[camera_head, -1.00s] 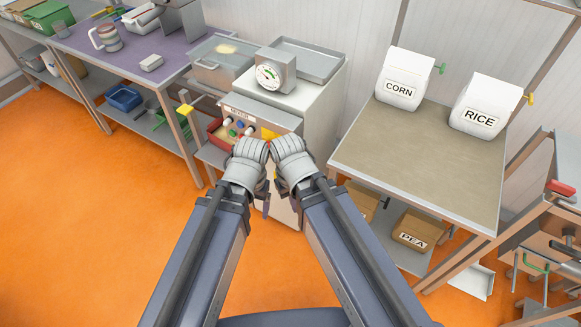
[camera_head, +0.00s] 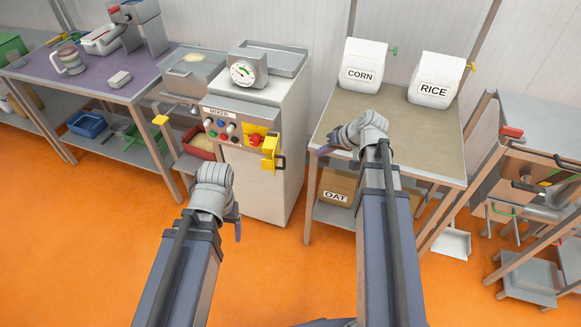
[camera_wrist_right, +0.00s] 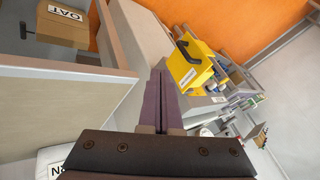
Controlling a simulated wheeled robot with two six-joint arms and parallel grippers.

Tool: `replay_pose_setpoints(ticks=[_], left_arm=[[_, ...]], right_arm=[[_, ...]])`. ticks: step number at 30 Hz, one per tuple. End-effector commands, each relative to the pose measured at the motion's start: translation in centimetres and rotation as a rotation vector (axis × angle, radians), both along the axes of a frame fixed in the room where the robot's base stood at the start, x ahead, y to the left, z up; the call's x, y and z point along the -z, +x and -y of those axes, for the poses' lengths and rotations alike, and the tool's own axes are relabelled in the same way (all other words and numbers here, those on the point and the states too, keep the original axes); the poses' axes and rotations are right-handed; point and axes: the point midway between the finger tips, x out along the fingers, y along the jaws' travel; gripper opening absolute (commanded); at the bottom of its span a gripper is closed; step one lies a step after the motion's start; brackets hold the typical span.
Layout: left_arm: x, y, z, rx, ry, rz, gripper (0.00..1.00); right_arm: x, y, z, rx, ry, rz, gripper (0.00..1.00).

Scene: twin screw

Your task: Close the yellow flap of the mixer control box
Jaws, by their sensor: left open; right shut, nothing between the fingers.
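The mixer control box (camera_head: 231,128) is the panel on the white mixer cabinet, with knobs and a red button on a yellow plate. Its yellow flap (camera_head: 269,148) stands open, swung out from the panel, with a black handle (camera_head: 281,163) on it. In the right wrist view the flap (camera_wrist_right: 183,70) shows beyond my fingers. My right gripper (camera_head: 321,151) is shut and empty, to the right of the flap and apart from it; its fingers also show in the right wrist view (camera_wrist_right: 161,88). My left gripper (camera_head: 238,230) is open, below and left of the flap, touching nothing.
A table (camera_head: 409,138) with CORN (camera_head: 363,66) and RICE (camera_head: 436,80) bags stands right of the mixer, with an OAT box (camera_head: 337,188) on its lower shelf. A purple-topped bench (camera_head: 95,75) stands left. The orange floor before the mixer is clear.

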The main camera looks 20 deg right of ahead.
Motion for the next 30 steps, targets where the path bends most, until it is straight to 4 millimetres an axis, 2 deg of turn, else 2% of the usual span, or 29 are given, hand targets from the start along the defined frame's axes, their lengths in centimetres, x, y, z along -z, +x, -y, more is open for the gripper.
replay_pose_setpoints(ticks=[4, 8, 25, 26, 30], left_arm=[[0.2, 0.0, 0.0, 0.0, 0.0, 0.0, 0.81], [1.2, 0.0, 0.0, 0.0, 0.0, 0.0, 0.81], [8.9, 0.0, 0.0, 0.001, 0.0, 0.0, 0.81], [8.2, 0.0, 0.0, 0.001, 0.0, 0.0, 0.81], [8.1, 0.0, 0.0, 0.001, 0.0, 0.0, 0.81]], right_arm=[[0.2, 0.1, 0.0, 0.001, 0.001, 0.002, 0.0], [1.2, 0.6, -0.4, 0.0, 0.001, 0.0, 0.0], [8.9, 5.0, -3.9, -0.001, 0.0, 0.0, 0.0], [8.2, 4.9, -4.6, -0.004, -0.001, 0.0, 0.0], [8.1, 5.2, -6.4, -0.003, 0.0, -0.001, 0.0]])
